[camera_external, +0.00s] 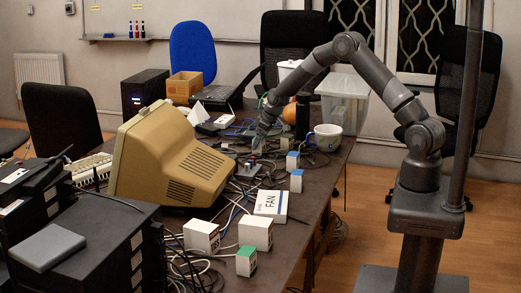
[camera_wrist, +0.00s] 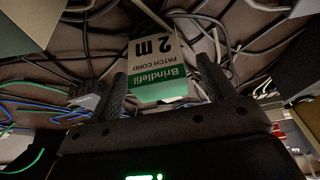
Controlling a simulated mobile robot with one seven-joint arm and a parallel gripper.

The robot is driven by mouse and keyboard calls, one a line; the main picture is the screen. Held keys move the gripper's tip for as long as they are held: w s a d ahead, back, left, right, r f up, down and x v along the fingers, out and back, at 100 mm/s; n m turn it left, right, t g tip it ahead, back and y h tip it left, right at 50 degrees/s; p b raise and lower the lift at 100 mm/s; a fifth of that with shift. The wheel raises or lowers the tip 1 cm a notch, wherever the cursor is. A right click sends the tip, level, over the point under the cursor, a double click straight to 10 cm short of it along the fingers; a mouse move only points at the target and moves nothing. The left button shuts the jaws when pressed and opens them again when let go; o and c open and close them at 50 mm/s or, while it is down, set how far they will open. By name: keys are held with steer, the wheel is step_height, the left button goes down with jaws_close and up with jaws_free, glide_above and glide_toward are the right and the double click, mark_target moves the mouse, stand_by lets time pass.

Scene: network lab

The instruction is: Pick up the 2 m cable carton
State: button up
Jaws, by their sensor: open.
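The 2 m cable carton (camera_wrist: 158,62) is white and green, with "Brindlefil PATCH CORD 2 m" printed on it, upside down in the wrist view. It lies among cables on the table. My gripper (camera_wrist: 162,72) is open, with one finger on each side of the carton in that view. I cannot tell whether the fingers touch it. In the external view my gripper (camera_external: 261,138) points down at the cluttered middle of the table, and the carton there is too small and covered to make out clearly.
Loose cables surround the carton. A beige monitor (camera_external: 170,160) stands to the left, and a white mug (camera_external: 327,138) to the right. Clear tabletop (camera_external: 318,180) runs along the right edge.

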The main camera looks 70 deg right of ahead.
steer(key=shift+w+f, duration=0.2)
steer(key=shift+f, duration=0.3)
steer(key=shift+c, duration=0.4)
steer(key=c, duration=1)
steer(key=shift+r, duration=0.1)
steer(key=shift+c, duration=0.2)
